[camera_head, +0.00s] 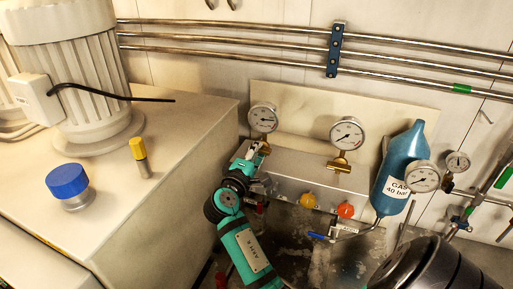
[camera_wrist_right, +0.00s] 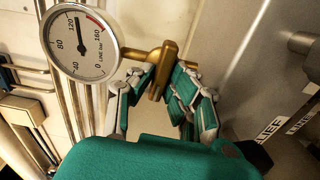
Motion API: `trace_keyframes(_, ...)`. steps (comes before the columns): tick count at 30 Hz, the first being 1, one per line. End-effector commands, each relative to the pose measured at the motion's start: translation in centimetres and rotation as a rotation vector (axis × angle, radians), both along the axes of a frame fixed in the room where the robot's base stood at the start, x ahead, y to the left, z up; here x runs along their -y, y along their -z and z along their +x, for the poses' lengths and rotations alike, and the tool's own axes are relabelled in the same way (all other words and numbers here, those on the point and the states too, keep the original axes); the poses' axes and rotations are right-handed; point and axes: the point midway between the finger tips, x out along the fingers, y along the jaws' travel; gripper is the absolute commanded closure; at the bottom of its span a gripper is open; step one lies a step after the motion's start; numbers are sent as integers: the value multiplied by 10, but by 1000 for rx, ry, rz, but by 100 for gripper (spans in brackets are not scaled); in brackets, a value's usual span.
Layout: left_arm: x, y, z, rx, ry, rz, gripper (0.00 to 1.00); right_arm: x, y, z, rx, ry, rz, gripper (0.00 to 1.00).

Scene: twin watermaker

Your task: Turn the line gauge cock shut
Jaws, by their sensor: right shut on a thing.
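The line gauge (camera_head: 263,118) is a round white dial above the left end of a grey metal box. It also shows in the right wrist view (camera_wrist_right: 80,42), marked "LINE bar", with its needle near 120. The brass gauge cock (camera_wrist_right: 163,68) sits on the brass stem beside the dial. My right gripper (camera_head: 251,160) reaches the cock from below. In the right wrist view its teal and grey fingers (camera_wrist_right: 160,95) are closed on the brass cock from both sides. The fingertips are small and partly hidden in the head view. My left gripper is not in view.
A second gauge (camera_head: 347,133) on a brass fitting stands to the right. The metal box (camera_head: 315,178) carries orange (camera_head: 308,200) and red (camera_head: 346,211) knobs. A blue gas bottle (camera_head: 401,165) stands further right. A pale cabinet top with a blue-capped fitting (camera_head: 67,181) lies left.

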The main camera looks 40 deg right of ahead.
Motion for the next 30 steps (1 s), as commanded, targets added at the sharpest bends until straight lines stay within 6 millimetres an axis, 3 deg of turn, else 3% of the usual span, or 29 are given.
trace_keyframes(22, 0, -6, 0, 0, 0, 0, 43, 0, 0, 0, -73, -1, -41, 100)
trace_keyframes(23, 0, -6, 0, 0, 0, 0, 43, 0, 0, 0, -73, -1, -41, 82)
trace_keyframes(24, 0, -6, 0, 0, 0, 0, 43, 0, 0, 0, -73, -1, -41, 77)
trace_keyframes(27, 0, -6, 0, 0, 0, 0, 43, 0, 0, 0, -73, -1, -40, 64)
trace_keyframes(30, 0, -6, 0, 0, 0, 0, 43, 0, 0, 0, -72, 0, -39, 63)
